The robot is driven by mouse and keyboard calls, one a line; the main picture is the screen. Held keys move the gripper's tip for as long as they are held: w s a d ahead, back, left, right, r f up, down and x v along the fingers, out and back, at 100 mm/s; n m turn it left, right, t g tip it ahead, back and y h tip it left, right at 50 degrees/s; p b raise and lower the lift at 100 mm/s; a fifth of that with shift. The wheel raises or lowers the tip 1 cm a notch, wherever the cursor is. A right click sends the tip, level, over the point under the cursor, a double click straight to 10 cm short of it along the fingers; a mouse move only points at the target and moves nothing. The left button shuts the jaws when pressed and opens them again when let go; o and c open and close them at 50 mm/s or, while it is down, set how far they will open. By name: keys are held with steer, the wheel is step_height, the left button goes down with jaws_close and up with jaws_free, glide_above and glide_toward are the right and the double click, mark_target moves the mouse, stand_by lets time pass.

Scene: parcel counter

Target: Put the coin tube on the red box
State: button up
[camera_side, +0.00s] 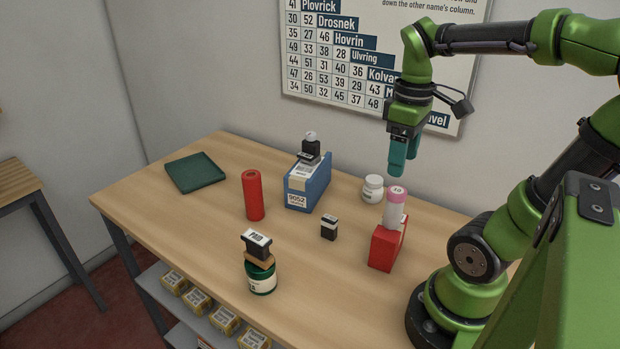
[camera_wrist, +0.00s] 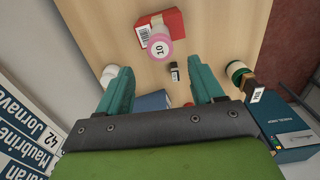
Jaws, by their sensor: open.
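The coin tube (camera_side: 396,208), pale with a pink end marked 10, stands upright on the red box (camera_side: 384,250) in the side view. In the wrist view the pink end of the coin tube (camera_wrist: 160,47) faces me, with the red box (camera_wrist: 172,20) behind it. My gripper (camera_side: 403,166) hangs above the tube in the side view, apart from it. In the wrist view the fingers of my gripper (camera_wrist: 162,84) are spread wide with nothing held between them.
A white jar (camera_side: 373,188) stands close behind the tube. A small black stamp (camera_side: 329,227), a blue box (camera_side: 308,186) with a dark bottle on top, a red cylinder (camera_side: 253,195) and a green jar (camera_side: 261,277) stand leftward.

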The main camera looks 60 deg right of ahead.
steer(key=shift+w+a+r, duration=0.1)
steer(key=shift+a+r, duration=0.1)
steer(key=shift+r, duration=0.1)
steer(key=w+a+m+t+y, duration=0.1)
steer(key=w+a+m+t, duration=0.1)
steer(key=a, duration=0.4)
steer(key=w+a+m+t+y, duration=0.1)
steer(key=w+a+m+t, duration=0.1)
steer(key=a+t, duration=0.3)
steer(key=shift+w+a, duration=0.7)
steer(key=shift+a, duration=0.5)
